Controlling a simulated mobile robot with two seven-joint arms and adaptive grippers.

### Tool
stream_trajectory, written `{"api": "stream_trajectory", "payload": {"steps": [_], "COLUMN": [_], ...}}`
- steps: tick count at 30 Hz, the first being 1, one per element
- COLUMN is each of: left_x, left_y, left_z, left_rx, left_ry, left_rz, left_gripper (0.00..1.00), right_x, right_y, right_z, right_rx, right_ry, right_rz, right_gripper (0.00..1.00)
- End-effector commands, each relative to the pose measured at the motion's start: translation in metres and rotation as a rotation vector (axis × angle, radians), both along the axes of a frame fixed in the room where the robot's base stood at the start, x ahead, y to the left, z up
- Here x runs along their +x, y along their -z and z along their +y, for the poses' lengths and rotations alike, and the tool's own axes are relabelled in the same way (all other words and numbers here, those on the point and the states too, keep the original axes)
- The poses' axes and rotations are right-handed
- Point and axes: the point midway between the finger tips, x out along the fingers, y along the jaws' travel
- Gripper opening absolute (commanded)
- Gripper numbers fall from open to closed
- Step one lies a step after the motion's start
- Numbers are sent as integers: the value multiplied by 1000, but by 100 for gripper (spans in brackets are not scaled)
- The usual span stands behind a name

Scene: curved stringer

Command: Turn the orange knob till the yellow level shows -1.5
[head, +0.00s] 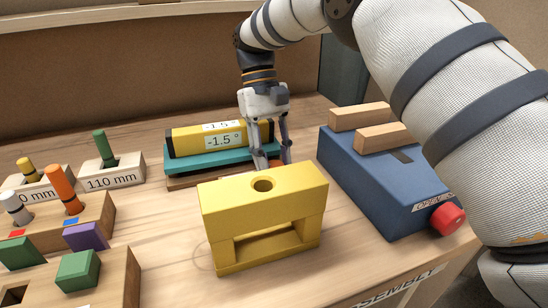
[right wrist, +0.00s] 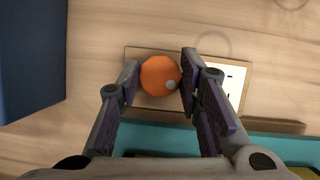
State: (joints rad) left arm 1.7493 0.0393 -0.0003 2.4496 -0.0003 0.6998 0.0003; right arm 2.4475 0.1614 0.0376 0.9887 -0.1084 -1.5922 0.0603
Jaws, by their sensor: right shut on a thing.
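The yellow level (head: 200,137) lies on a teal plate (head: 222,160) on a wooden base, and its display reads -1.5°. My right gripper (head: 272,163) points down at the right end of that base. In the right wrist view the orange knob (right wrist: 160,76) sits between the two fingers of my right gripper (right wrist: 159,80). It is round with a pale dot at its lower right. The fingers are shut on it. My left gripper is not in view.
A yellow block with a hole (head: 303,190) stands just in front of the gripper. A blue box (head: 360,180) with wooden bars and a red knob (head: 447,218) is to the right. Wooden holders with coloured pegs (head: 115,179) and blocks fill the left.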

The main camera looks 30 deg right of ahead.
Motion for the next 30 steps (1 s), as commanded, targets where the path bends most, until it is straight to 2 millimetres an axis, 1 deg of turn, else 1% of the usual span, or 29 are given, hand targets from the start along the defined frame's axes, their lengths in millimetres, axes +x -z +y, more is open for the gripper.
{"api": "stream_trajectory", "payload": {"steps": [9, 10, 11, 20, 23, 27, 30], "left_x": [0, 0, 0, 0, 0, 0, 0], "left_y": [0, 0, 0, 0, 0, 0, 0], "left_z": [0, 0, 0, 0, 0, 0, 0], "left_rx": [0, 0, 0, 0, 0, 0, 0], "left_ry": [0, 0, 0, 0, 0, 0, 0], "left_rz": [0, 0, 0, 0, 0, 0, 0], "left_gripper": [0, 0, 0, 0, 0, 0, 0], "right_x": [1, 1, 1, 1, 7, 18, 23], "right_y": [0, 0, 0, -2, -13, -39, -52], "right_z": [0, 0, 0, 0, -1, -2, -4], "right_rx": [0, 0, 0, 0, -1, -2, -3], "right_ry": [-1, 0, 0, 0, 0, 1, 5], "right_rz": [-3, -3, -3, -2, -4, -7, -5], "right_gripper": [5, 37, 41, 41, 41, 41, 41]}}
